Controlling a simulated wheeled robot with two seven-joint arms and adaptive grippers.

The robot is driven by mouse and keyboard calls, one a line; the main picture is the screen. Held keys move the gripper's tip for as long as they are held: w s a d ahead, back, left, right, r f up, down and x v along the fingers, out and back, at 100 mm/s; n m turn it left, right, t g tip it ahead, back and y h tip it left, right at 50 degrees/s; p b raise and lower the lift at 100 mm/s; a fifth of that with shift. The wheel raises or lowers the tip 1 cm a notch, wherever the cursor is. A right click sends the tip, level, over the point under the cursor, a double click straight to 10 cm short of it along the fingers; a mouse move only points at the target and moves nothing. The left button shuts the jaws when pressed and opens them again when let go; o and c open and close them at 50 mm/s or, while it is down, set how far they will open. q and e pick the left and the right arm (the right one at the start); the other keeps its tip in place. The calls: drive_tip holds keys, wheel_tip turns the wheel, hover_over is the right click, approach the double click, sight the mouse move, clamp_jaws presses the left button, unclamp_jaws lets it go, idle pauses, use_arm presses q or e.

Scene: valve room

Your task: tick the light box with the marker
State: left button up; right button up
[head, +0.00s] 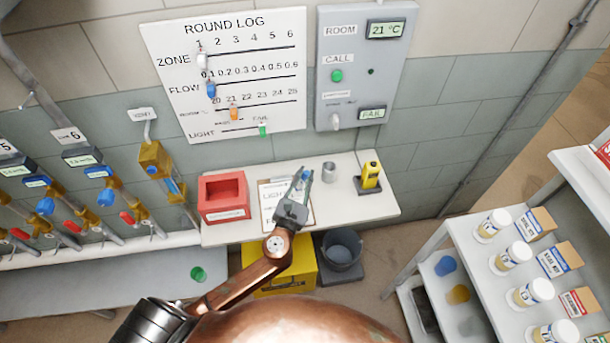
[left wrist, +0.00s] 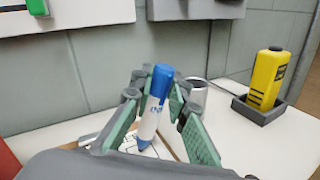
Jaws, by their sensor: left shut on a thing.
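A clipboard (head: 267,207) with a white sheet lies on the white table; large lettering shows on the sheet, partly covered by my gripper, and the light box cannot be made out. My left gripper (head: 299,190) is over the right part of the clipboard. It is shut on the marker (left wrist: 154,105), which is white with a blue cap end and stands nearly upright between the green finger pads in the left wrist view. The marker's lower end points down toward the sheet; whether it touches cannot be told. My right gripper is in neither view.
A red open box (head: 223,197) stands left of the clipboard. A grey metal cup (head: 329,172) and a yellow device (head: 371,176) in a dark holder stand to the right. The wall above carries the round log board (head: 226,80) and a grey room panel (head: 362,70).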

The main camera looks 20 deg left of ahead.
use_arm(q)
drive_tip(key=shift+f, duration=0.3)
drive_tip(key=shift+s+d, duration=0.1)
drive_tip(key=shift+d, duration=0.5)
drive_tip(key=shift+a, duration=0.35)
drive_tip(key=shift+w+a+f+p, duration=0.1)
drive_tip(key=shift+w+a+p, duration=0.2)
drive_tip(key=shift+a, duration=0.4)
drive_tip(key=shift+a, duration=0.15)
drive_tip(key=shift+d, duration=0.25)
drive_tip(key=shift+s+d+p, duration=0.1)
drive_tip(key=shift+d+p, duration=0.3)
drive_tip(key=shift+d, duration=0.1)
drive_tip(key=shift+s+a, duration=0.15)
drive_tip(key=shift+s, duration=0.1)
